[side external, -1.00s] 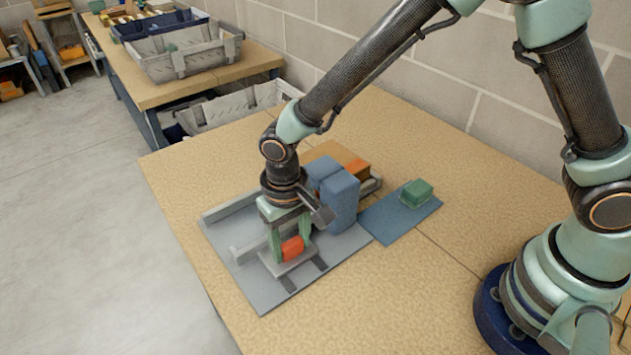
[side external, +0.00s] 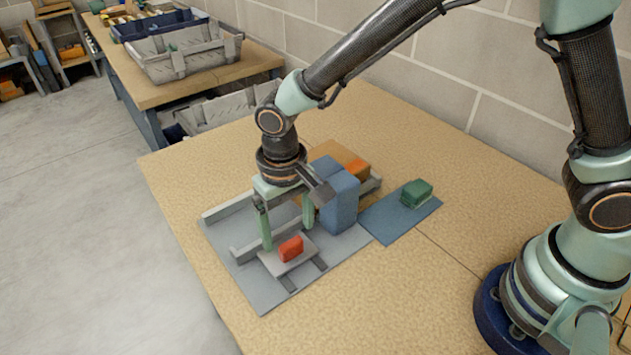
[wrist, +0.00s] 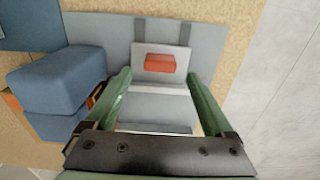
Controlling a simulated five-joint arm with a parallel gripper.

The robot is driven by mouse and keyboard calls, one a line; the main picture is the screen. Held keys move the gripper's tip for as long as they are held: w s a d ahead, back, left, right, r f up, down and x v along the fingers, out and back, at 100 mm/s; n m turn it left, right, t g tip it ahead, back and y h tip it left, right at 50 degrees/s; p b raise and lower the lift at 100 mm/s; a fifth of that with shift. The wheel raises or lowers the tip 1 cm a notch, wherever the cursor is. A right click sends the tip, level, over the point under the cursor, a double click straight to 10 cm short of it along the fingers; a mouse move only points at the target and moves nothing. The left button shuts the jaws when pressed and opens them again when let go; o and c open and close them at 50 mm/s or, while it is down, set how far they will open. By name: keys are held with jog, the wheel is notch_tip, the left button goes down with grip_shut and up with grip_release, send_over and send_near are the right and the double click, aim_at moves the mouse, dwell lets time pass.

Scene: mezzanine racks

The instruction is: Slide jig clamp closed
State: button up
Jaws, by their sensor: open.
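The jig's grey base plate (side external: 262,291) lies flat on the workbench. Its clamp is a light grey sliding plate (side external: 273,264) with an upright orange handle (side external: 291,248), on two dark rails (side external: 288,283). A grey bar (side external: 243,249) lies beside the clamp plate; I cannot tell whether they touch. My gripper (side external: 287,238) is open and empty, above and slightly behind the handle. In the wrist view the orange handle (wrist: 160,63) shows uncovered beyond my spread green fingers (wrist: 158,77).
Tall blue blocks (side external: 340,202) stand close on the right of my gripper, with an orange block (side external: 357,169) behind. A green block (side external: 417,192) sits on a blue mat (side external: 390,222) farther right. The front bench surface (side external: 390,300) is clear. Grey bins (side external: 183,57) stand on another bench.

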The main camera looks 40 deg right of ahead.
aim_at(290, 240)
notch_tip(290, 240, up, 8)
jog(key=shift+r, duration=0.15)
jog(key=shift+d, duration=0.1)
jog(key=s+d+r+t, duration=0.2)
jog(key=d+r, duration=0.1)
jog(key=d, duration=0.4)
jog(key=s+d+r+t, duration=0.1)
jog(key=s+d+r, duration=0.1)
jog(key=d, duration=0.6)
jog(key=s+d+r+t, duration=0.2)
jog(key=d+r, duration=0.3)
jog(key=d, duration=0.3)
jog(key=shift+d+t, duration=0.2)
jog(key=shift+t, duration=0.1)
